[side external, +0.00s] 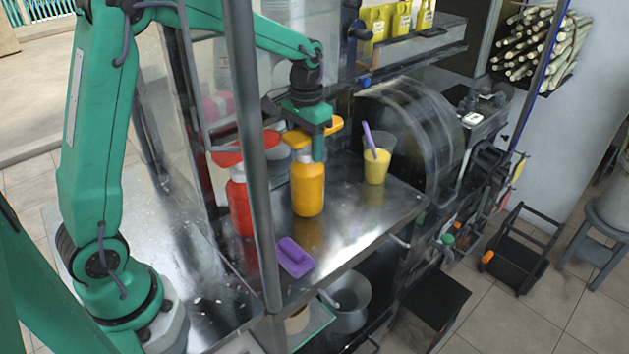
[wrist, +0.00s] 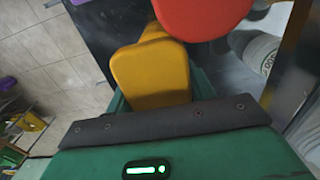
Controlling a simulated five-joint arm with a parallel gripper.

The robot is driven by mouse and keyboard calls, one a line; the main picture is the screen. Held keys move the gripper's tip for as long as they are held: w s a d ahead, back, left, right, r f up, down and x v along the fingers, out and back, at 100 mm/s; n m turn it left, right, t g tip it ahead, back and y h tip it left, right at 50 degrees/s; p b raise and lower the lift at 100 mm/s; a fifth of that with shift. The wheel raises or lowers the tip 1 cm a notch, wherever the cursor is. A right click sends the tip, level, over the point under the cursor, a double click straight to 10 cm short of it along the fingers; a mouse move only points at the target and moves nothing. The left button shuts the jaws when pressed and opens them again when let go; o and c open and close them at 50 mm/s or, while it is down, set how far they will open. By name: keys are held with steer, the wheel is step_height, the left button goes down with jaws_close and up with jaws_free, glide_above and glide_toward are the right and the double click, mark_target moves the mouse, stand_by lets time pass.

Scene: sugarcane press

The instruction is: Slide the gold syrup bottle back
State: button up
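The gold syrup bottle (side external: 308,190) stands upright on the steel counter, with a yellow pump head on top. My green gripper (side external: 315,140) is at the bottle's top from above, and one finger hangs in front of its neck. In the wrist view the yellow pump head (wrist: 150,75) lies between green parts of my gripper. The fingertips are hidden below it, so I cannot tell whether they are closed on the neck.
A red bottle (side external: 240,205) stands just left of the gold one; its red head (wrist: 200,15) is close in the wrist view. A purple block (side external: 295,257) lies near the counter's front edge. A yellow drink cup (side external: 376,165) stands to the right. A metal post (side external: 250,130) rises in front.

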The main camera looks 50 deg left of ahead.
jaws_close()
steer(key=shift+d, duration=0.15)
steer(key=d, duration=1.2)
stand_by(0.7)
steer(key=o, duration=0.6)
jaws_free()
steer(key=shift+r, duration=0.1)
step_height(320, 180, up, 8)
